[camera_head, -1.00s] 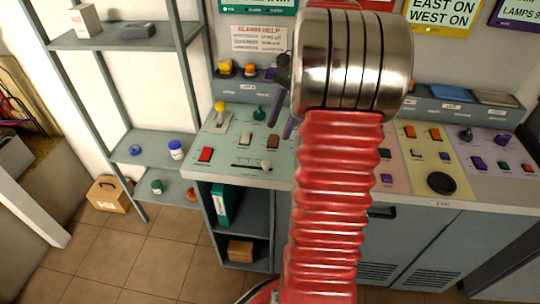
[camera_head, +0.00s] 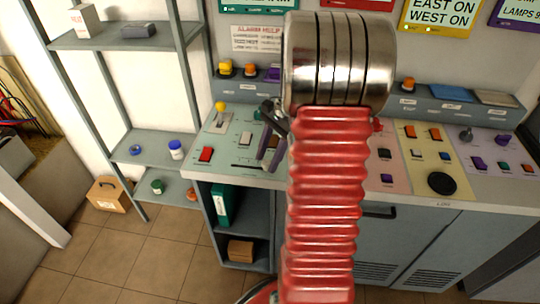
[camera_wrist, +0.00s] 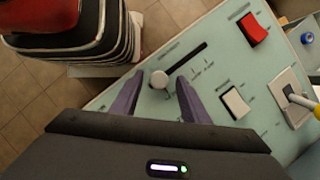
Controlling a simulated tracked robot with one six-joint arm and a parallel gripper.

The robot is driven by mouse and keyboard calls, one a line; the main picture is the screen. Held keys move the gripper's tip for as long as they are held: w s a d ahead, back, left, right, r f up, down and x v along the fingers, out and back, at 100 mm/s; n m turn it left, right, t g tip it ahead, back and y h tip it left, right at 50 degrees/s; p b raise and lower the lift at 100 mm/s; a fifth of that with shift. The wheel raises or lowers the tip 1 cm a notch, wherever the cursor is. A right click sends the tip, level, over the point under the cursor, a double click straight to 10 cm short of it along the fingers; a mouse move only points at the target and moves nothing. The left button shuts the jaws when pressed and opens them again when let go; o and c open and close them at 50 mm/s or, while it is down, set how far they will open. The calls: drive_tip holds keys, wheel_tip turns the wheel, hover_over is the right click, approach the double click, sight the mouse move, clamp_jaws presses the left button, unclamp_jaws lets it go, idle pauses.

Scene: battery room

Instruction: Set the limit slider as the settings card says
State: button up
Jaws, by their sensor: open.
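The limit slider is a dark slot (camera_wrist: 190,58) in the pale green panel, with a pale round knob (camera_wrist: 159,79) at its lower-left end in the wrist view. Small marks beside the slot are too small to read. My gripper (camera_wrist: 158,90) is open, its purple fingers on either side of the knob, with no grip on it visible. In the head view my gripper (camera_head: 269,157) is over the right end of the slot (camera_head: 243,167) and hides the knob. I cannot tell which sign is the settings card; the green sign (camera_head: 258,5) above is cut off at the top.
Near the slider are a red rocker switch (camera_wrist: 252,29), a white rocker switch (camera_wrist: 235,103) and a yellow-tipped lever (camera_wrist: 300,100). An alarm help sheet (camera_head: 257,39) and a yellow sign (camera_head: 440,14) hang behind. A shelf rack (camera_head: 150,147) stands left of the console.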

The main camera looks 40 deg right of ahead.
drive_tip(key=shift+c, duration=0.2)
clamp_jaws()
idle(0.4)
